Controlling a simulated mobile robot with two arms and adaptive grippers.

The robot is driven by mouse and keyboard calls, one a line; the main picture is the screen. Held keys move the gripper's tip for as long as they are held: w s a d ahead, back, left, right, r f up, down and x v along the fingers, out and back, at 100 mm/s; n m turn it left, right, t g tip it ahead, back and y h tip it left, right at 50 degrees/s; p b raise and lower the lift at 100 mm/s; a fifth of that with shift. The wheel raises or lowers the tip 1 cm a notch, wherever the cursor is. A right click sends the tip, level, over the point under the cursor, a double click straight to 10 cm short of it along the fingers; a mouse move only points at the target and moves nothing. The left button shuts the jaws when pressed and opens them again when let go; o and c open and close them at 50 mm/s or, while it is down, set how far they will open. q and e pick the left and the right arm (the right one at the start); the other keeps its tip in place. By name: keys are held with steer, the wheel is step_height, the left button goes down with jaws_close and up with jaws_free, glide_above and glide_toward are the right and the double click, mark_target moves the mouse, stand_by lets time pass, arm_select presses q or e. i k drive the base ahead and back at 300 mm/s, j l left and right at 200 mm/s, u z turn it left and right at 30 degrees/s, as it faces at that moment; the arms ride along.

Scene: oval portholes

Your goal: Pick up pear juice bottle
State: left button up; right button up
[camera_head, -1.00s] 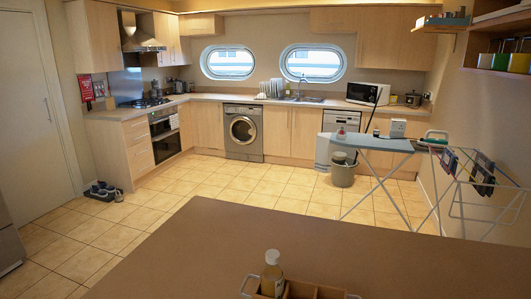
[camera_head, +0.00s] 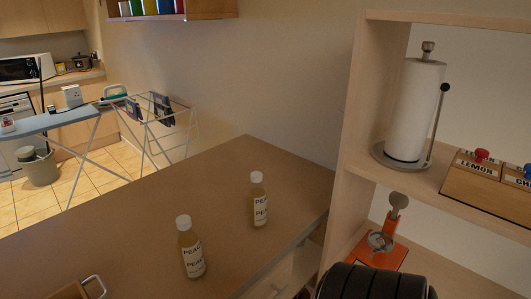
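Two small bottles of pale yellow juice with white caps and white labels stand upright on the brown countertop (camera_head: 130,225). The nearer bottle (camera_head: 191,250) has a label that reads PEAR. The farther bottle (camera_head: 258,200), to its right and nearer the wall, has a label that seems to read the same. Both stand free and apart from each other.
A wooden tray with a metal handle (camera_head: 95,286) is cut off at the lower left. A shelf unit (camera_head: 352,130) on the right holds a paper towel roll (camera_head: 415,110), a wooden block with labelled knobs (camera_head: 490,185) and an orange metal device (camera_head: 390,248). Countertop around the bottles is clear.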

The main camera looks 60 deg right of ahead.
mark_target(257, 198)
steer(key=z, duration=1.75)
steer(key=l, duration=0.25)
